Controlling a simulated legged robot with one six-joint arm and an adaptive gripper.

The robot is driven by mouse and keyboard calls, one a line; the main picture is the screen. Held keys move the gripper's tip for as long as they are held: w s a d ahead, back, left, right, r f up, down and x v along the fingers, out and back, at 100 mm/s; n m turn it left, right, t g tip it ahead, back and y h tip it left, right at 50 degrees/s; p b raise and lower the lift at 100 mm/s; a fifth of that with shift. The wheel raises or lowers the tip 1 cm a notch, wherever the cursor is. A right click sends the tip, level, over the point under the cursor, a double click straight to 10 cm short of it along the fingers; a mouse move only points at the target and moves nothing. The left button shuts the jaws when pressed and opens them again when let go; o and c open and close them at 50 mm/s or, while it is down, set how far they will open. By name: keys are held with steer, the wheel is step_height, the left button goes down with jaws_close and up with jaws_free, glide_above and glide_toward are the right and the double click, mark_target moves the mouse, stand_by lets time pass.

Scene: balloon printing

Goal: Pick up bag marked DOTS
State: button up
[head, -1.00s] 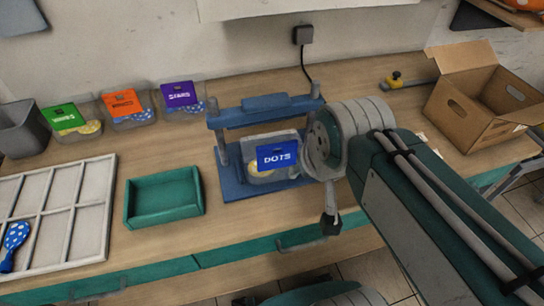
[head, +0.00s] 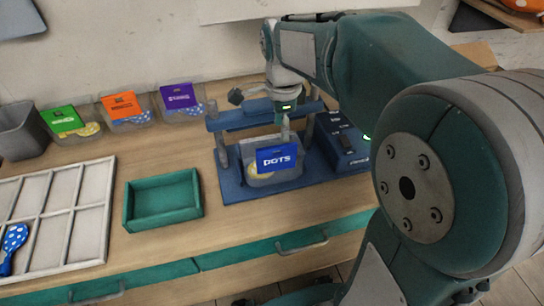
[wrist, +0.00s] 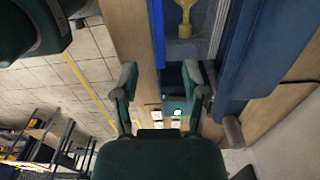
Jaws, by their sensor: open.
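The bag marked DOTS (head: 272,178) is a clear pouch with a blue label and a yellow balloon showing inside. It stands in the blue press (head: 232,188), under the crossbar. My gripper (head: 286,126) hangs just above and behind the bag's label in the head view, with the press frame around it. In the wrist view my gripper (wrist: 163,78) is open, its fingers wide apart with nothing between them. A yellow balloon shape (wrist: 184,22) shows beyond the fingers at the top of that view. The label cannot be read there.
Three other bags, green-labelled (head: 66,122), orange-labelled (head: 124,107) and purple-labelled (head: 180,98), stand along the wall. A teal tray (head: 163,224) and a white divided tray (head: 108,205) lie left of the press. A control box (head: 346,147) sits at its right.

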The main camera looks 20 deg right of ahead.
mark_target(282, 145)
step_height(282, 145, down, 9)
steer(key=shift+d+r, duration=0.1)
steer(key=shift+d, duration=0.05)
jaws_close()
